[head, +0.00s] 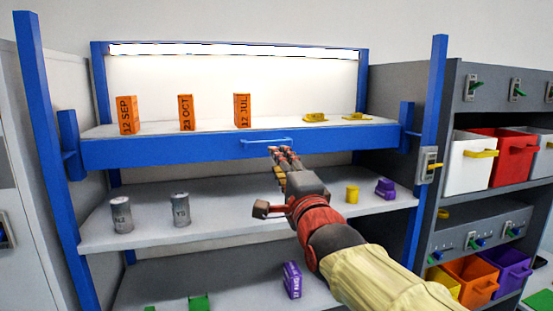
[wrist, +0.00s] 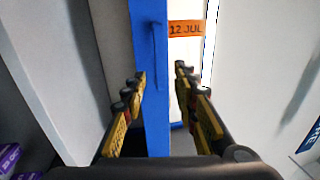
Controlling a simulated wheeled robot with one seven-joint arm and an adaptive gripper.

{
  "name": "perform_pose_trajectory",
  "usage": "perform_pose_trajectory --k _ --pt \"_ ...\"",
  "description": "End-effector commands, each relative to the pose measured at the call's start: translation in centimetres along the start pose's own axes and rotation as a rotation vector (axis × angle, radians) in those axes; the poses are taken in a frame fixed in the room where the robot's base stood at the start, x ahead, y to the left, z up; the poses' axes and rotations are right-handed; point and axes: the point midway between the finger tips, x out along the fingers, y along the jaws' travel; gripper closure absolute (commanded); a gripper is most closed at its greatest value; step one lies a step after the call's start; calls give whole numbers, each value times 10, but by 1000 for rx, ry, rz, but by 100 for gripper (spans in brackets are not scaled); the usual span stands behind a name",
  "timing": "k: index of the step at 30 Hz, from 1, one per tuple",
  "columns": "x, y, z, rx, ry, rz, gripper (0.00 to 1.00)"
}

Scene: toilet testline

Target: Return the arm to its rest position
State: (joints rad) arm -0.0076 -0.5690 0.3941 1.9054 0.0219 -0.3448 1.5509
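My arm reaches forward from the lower right in the head view. My gripper (head: 285,153) is just below and in front of the blue handle (head: 265,141) on the top shelf's blue front edge. In the wrist view my gripper (wrist: 160,85) has its two yellow-and-black fingers spread apart with nothing held between them. The blue handle (wrist: 155,55) and the blue shelf edge (wrist: 148,120) show beyond and between the fingers. I cannot tell whether a finger touches the handle.
Grey cans (head: 181,209), a yellow cup (head: 352,193) and a purple item (head: 385,188) are on the middle shelf. Blue posts (head: 428,130) flank the rack. Coloured bins (head: 513,155) are at right.

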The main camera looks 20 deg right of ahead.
Motion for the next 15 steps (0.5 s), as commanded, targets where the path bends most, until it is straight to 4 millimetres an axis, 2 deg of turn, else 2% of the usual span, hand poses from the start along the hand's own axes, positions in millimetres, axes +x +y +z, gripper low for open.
perform_pose_trajectory --k 11,15 --pt "-2 0 0 -3 0 0 71" --pt "-2 6 0 -87 -1 22 71"
